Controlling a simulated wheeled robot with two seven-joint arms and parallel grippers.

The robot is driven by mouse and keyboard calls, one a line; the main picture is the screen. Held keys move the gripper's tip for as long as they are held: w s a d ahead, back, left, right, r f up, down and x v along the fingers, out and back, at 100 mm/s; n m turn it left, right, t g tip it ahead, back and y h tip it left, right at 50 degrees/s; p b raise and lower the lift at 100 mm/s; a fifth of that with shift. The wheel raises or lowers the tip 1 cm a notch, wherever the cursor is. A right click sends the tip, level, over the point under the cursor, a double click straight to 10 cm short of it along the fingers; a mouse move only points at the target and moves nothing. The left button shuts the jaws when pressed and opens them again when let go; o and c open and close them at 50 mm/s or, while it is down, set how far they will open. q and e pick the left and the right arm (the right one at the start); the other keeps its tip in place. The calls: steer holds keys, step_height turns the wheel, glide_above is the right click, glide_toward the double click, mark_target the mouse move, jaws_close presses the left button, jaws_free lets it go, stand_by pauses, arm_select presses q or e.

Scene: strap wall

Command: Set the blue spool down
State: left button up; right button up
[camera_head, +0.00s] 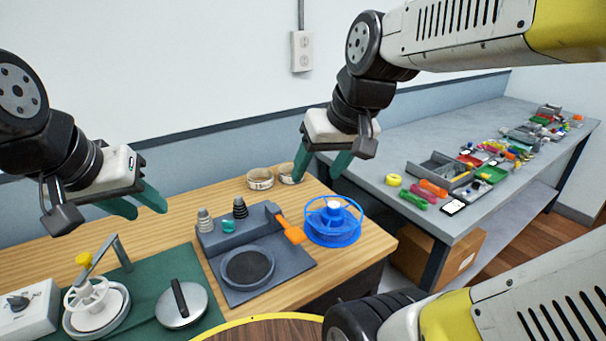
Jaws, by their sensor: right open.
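The blue spool (333,222) stands upright on the wooden table (365,250), near its right end. It has a spoked blue top flange and a pale hub. My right gripper (318,172), with green fingers, is open and empty. It hangs above and behind the spool in the picture, apart from it. My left gripper (146,212) also has its green fingers spread, with nothing between them. It is over the left part of the table, far from the spool.
A grey fixture (212,240) with a round dark pad and an orange lever (291,229) stands just left of the spool. Tape rolls (260,179) lie behind it. A green mat (152,272) holds a lidded disc (181,303). A cluttered grey bench (395,215) is at right.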

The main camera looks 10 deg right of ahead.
steer(key=shift+s+a+f+m+t, duration=0.15)
steer(key=shift+s+a, duration=0.1)
steer(key=shift+s, duration=0.35)
steer(key=shift+s+a+f+m+t, duration=0.1)
steer(key=shift+s+a+t, duration=0.1)
steer(key=shift+s, duration=0.4)
steer(key=shift+s+a+f+m+t, duration=0.15)
steer(key=shift+s+a, duration=0.1)
steer(key=shift+s, duration=0.35)
steer(key=shift+r, duration=0.15)
